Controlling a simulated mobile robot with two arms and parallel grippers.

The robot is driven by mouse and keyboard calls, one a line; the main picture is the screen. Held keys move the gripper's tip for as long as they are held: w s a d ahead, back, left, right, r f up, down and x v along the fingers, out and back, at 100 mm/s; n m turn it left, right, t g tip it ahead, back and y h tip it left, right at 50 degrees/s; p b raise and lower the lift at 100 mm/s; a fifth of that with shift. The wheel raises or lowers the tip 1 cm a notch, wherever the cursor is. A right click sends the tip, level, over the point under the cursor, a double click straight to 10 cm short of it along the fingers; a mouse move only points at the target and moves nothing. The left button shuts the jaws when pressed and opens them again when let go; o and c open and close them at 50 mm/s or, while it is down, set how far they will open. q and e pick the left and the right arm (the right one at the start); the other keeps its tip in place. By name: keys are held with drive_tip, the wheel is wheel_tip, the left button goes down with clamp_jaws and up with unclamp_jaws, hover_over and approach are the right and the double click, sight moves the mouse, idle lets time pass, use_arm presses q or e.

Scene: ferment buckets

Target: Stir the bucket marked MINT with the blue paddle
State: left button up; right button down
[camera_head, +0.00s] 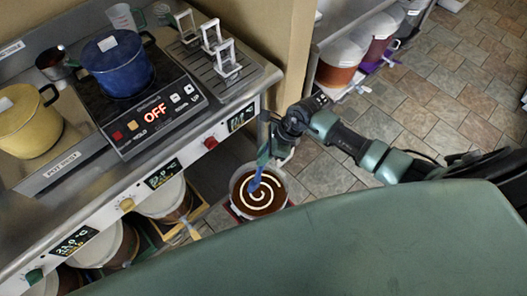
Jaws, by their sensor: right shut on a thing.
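My right gripper (267,158) is shut on the blue paddle (255,181). The paddle points down over an open bucket (287,188) on the floor side of the counter, and its lower end meets the brown contents. A pale spiral shows on the brown surface. The gripper is above the bucket's back rim. No MINT mark can be read on this bucket from here. My left gripper is not in view.
The steel counter (75,217) runs along the left, with a blue pot (118,72), a yellow pot (28,125) and a hotplate display reading OFF. Covered buckets (161,199) stand under its edge. More buckets (341,60) stand under a shelf at the back.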

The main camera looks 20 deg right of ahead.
drive_tip(key=shift+w+f, duration=0.1)
drive_tip(key=shift+f, duration=0.3)
drive_tip(key=shift+d+f+b, duration=0.15)
drive_tip(key=shift+f+b, duration=0.55)
wheel_tip(320, 180, down, 15)
drive_tip(key=b, duration=1.3)
drive_tip(key=shift+f+b, duration=0.2)
drive_tip(key=shift+b, duration=0.1)
